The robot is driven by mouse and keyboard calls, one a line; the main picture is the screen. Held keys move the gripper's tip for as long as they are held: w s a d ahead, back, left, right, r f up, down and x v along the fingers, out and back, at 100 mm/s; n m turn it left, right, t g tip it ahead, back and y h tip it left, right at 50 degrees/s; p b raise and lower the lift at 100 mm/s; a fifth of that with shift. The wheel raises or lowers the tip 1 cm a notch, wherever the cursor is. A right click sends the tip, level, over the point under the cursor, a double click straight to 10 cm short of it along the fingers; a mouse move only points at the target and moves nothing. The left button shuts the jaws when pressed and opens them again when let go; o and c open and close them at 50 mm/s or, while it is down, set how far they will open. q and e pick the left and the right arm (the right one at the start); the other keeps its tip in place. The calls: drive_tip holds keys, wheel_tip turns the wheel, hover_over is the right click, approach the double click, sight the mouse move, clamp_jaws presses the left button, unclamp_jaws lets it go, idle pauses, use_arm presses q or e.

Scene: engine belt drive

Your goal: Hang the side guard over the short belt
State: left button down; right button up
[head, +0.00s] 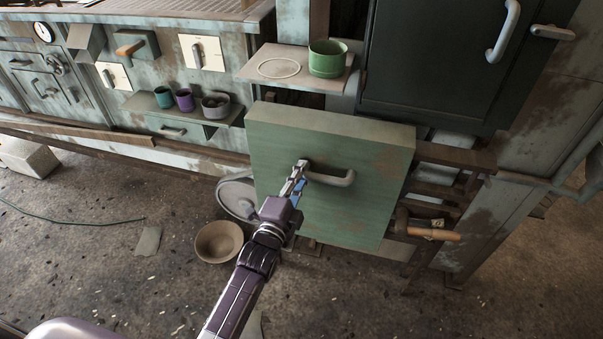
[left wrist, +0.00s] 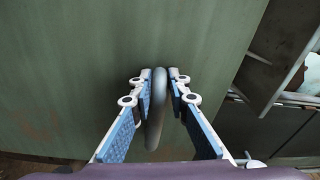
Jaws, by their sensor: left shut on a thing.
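The side guard (head: 330,220) is a large worn green box-like panel with a grey bar handle (head: 338,180) on its front face. It stands upright, slightly tilted in the head view, in front of the machine's lower middle. My left gripper (head: 302,174) is shut on the left part of the handle. In the left wrist view, the fingers (left wrist: 159,78) close on both sides of the handle (left wrist: 156,115), with the green face behind. The short belt is not visible; the guard covers the area behind it. I cannot tell whether the guard is hooked on anything. My right gripper is not in view.
A grey wheel (head: 237,196) shows at the guard's left edge, above a brown bowl (head: 219,242) on the floor. A shelf (head: 262,85) with a green pot (head: 327,58) is above the guard. A dark rack (head: 440,185) with a wooden-handled tool (head: 432,233) is right.

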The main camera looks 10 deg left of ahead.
use_arm(q)
drive_tip(key=shift+f+b, duration=0.85)
drive_tip(key=shift+b, duration=0.05)
idle(0.7)
drive_tip(key=c, duration=1.8)
unclamp_jaws()
drive_tip(key=shift+o, duration=0.2)
drive_tip(key=s+a+p, duration=0.1)
drive_tip(key=s+p, duration=0.1)
drive_tip(key=s, duration=2)
drive_tip(key=shift+a+f, duration=0.35)
drive_tip(key=shift+f, duration=0.1)
